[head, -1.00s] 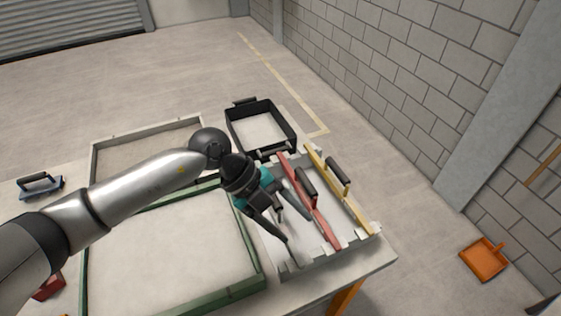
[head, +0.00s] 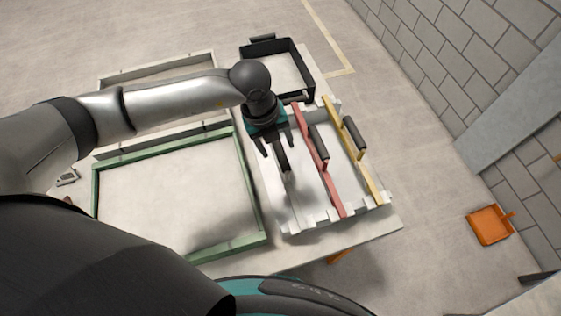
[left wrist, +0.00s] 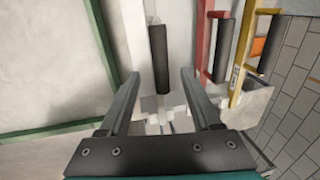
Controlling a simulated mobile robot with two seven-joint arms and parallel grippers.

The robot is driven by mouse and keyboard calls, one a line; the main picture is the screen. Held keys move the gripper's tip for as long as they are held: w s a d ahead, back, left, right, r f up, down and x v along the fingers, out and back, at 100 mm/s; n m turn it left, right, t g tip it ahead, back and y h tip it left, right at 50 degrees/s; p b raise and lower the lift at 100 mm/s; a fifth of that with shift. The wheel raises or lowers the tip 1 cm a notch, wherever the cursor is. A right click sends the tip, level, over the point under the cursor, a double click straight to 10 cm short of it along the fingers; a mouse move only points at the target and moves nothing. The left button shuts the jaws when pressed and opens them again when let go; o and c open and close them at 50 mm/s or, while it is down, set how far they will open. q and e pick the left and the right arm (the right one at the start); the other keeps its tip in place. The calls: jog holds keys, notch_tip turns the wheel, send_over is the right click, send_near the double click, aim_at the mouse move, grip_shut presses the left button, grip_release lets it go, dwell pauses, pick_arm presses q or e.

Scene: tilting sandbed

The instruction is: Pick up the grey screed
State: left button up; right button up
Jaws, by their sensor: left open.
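The grey screed stands in the pale rack (head: 293,222), left of the red screed (head: 331,185) and the yellow screed (head: 367,172). Its dark handle (left wrist: 158,60) shows upright in the left wrist view; its pale board blends with the rack and is hard to make out. My left gripper (head: 277,150) is open above the rack's left side, pointing down. In the left wrist view, the gripper (left wrist: 160,75) has one finger on each side of the handle's line, with gaps on both sides. I cannot tell its height above the handle. My right gripper is not in view.
A green-framed sandbed (head: 250,180) lies left of the rack. A black bin (head: 310,88) stands behind the rack. The red and yellow screeds' handles rise close to the right of my gripper. An orange dustpan (head: 488,225) lies on the floor at right.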

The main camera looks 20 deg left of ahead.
aim_at(280, 152)
pick_arm(q)
jog(key=shift+w+d+f, duration=0.1)
jog(key=shift+d+f, duration=0.05)
jog(key=shift+f, duration=0.75)
jog(key=shift+w+d+f, duration=0.15)
jog(key=shift+d+f, duration=0.05)
jog(key=shift+f, duration=0.75)
jog(key=shift+w+d+f, duration=0.1)
jog(key=shift+d+f, duration=0.05)
jog(key=shift+f, duration=0.75)
grip_shut()
jog(key=shift+r, duration=0.1)
